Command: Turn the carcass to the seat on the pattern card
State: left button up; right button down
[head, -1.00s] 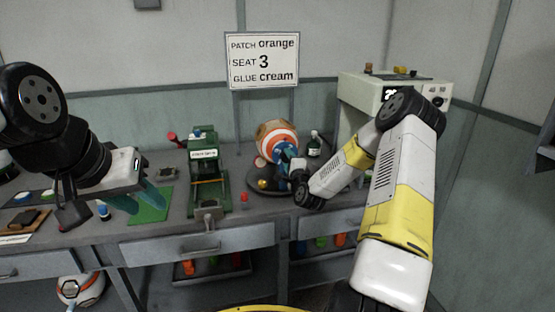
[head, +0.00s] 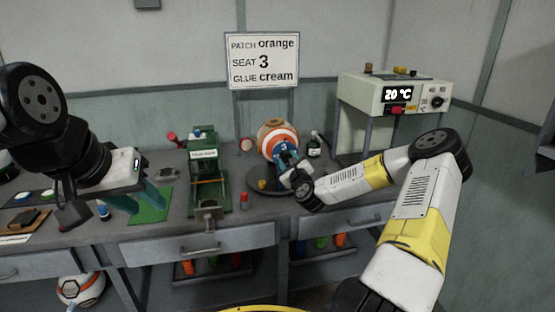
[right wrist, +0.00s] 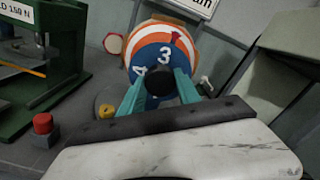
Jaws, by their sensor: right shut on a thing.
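The carcass (head: 276,138) is a ball with orange, white and blue bands, on a dark round base (head: 258,188) on the bench. In the right wrist view the carcass (right wrist: 150,38) shows a blue band with a 3 near its upper middle and a 4 lower left. My right gripper (head: 290,172) is at its front, its teal fingers shut on a black knob (right wrist: 160,82). The fingers hide part of the blue band. The pattern card (head: 262,62) on the wall reads patch orange, seat 3, glue cream. My left gripper (head: 134,203) is open and empty at the left.
A green press (head: 203,165) stands left of the carcass, with a red-topped item (head: 244,198) beside it. A heater box (head: 394,98) reads 20 °C. A green mat (head: 152,207) lies near my left gripper.

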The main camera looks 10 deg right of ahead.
jog(key=shift+m, duration=0.6)
jog(key=c, duration=0.9)
grip_release()
jog(key=shift+o, duration=0.2)
jog(key=s, duration=0.7)
jog(key=shift+s+d, duration=0.15)
jog(key=shift+s, duration=0.25)
